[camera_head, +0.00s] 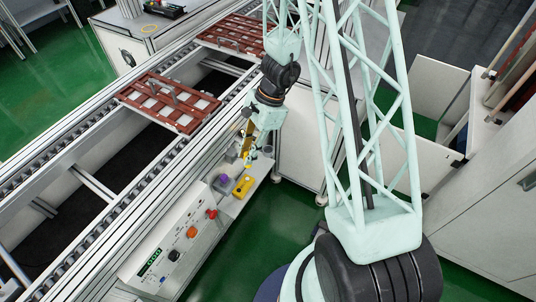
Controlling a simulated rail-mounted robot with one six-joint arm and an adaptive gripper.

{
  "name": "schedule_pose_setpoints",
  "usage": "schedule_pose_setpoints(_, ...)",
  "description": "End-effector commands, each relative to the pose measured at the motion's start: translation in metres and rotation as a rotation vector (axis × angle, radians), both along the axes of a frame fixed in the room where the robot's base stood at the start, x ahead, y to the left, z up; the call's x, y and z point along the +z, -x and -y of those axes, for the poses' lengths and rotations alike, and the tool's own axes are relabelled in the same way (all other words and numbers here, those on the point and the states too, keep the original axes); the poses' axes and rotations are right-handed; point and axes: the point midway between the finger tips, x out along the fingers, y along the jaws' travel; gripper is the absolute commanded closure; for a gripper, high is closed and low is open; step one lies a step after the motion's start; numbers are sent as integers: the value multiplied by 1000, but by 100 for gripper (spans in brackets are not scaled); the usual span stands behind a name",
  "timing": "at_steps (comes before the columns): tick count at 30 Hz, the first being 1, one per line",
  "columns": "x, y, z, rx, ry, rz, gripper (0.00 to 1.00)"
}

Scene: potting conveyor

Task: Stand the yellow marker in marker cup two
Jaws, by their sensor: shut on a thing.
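My gripper (250,157) points down over the far end of the light grey control panel (165,232) beside the conveyor. It is shut on a small, thin yellow thing (248,165), which looks like the yellow marker. Its lower end and its tilt are too small to tell. Small grey and dark shapes (230,157) stand just left of the gripper. They may be marker cups, but I cannot tell which is cup two or whether the marker touches one.
A yellow box (243,186), a purple piece (224,179), a red knob (212,213) and an orange button (192,232) are on the panel near the gripper. Red-brown trays (168,102) lie on the conveyor at left. Green floor (280,222) is open right of the panel.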

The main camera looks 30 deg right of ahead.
Motion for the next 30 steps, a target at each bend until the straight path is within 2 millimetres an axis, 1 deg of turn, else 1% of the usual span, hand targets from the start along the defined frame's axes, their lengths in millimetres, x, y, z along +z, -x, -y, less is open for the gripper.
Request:
schedule_pose_setpoints(3,-6,9,0,-43,-1,-3,94)
schedule_pose_setpoints(18,-26,39,10,-228,-1,-2,94)
schedule_pose_setpoints(24,-31,46,14,-274,-1,-1,94)
schedule_pose_setpoints(30,-33,48,16,-292,0,0,94)
